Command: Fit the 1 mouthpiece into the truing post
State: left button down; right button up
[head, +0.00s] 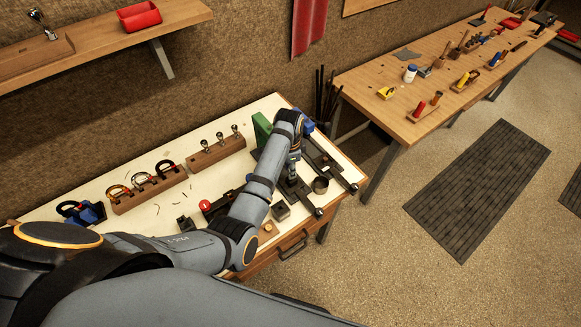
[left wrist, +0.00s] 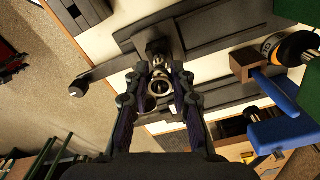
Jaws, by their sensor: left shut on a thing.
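My left gripper (head: 293,170) is over the right part of the workbench, pointing down at a dark metal fixture (head: 294,190). In the left wrist view my left gripper (left wrist: 160,88) is shut on the silver mouthpiece (left wrist: 160,86), whose round rim faces the camera. A dark, rounded metal piece (left wrist: 157,48), possibly the truing post, shows just past the fingertips. The mouthpiece's lower end is hidden, so I cannot tell whether it touches or sits in the post. In the head view the fingers hide the mouthpiece. My right gripper is not in view.
A wooden block (head: 217,152) with several silver mouthpieces stands at the bench's back. Left of it is a wooden rack (head: 150,192) with horseshoe-shaped tools. A green block (head: 262,129) stands close behind my wrist.

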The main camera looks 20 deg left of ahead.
pick_arm(q)
jog(key=shift+f, duration=0.25)
jog(key=c, duration=1.1)
grip_release()
jog(key=shift+o, duration=0.2)
jog(key=shift+r, duration=3.8)
jog(key=shift+s, duration=0.1)
